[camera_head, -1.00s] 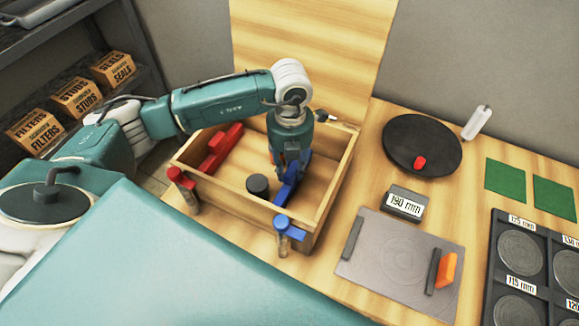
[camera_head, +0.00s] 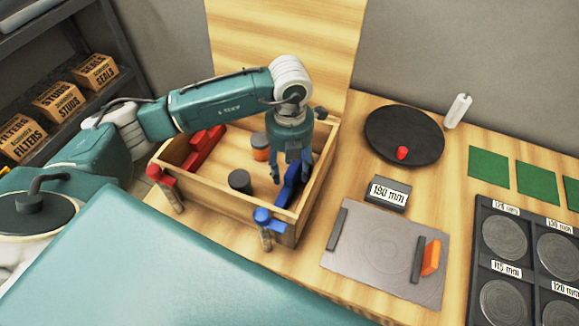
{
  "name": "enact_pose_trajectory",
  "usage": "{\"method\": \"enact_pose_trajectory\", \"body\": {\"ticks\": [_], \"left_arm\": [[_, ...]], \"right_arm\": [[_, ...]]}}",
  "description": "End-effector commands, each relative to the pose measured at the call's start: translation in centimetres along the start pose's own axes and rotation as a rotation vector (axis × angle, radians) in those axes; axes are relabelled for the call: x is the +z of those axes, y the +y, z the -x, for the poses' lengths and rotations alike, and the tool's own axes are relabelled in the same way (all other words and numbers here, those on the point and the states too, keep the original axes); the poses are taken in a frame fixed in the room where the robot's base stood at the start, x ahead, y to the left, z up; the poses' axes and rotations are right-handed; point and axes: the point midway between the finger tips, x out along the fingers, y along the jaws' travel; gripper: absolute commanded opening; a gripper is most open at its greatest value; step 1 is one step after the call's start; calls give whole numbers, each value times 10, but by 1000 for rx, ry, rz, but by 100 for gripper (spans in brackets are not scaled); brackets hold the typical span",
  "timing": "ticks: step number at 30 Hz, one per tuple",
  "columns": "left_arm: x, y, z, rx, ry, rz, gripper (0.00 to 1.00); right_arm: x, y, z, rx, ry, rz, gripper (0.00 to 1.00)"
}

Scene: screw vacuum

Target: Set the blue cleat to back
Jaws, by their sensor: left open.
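The blue cleat (camera_head: 286,194) is a long blue piece inside the wooden box (camera_head: 217,193), lying along its right side. My left gripper (camera_head: 290,177) points down into the box above the cleat. Its fingers are apart, with no object clearly held between them, and they hide part of the cleat's far end. Whether a fingertip touches the cleat is hard to tell. A similar red piece (camera_head: 201,150) lies along the box's left side. My right gripper is not in view.
The box also holds a dark cylinder (camera_head: 240,181) and an orange-and-grey cylinder (camera_head: 260,146). A red-topped post (camera_head: 162,178) and a blue-topped post (camera_head: 262,217) stand at its front. A 190 mm block (camera_head: 386,193), grey plate (camera_head: 375,259) and black disc (camera_head: 404,133) lie to the right.

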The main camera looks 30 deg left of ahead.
Motion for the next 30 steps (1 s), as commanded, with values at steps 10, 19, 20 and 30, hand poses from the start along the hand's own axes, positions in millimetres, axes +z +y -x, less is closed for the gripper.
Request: {"method": "enact_pose_trajectory", "body": {"ticks": [10, 19, 20, 30], "left_arm": [[2, 0, 61, -1, -7, 0, 50], [1, 0, 110, 1, -3, 0, 50], [1, 0, 113, 1, -3, 1, 50], [0, 0, 119, 1, -1, 0, 50]], "right_arm": [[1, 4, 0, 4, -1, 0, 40], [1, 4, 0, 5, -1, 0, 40], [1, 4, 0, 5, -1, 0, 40], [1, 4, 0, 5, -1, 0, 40]]}}
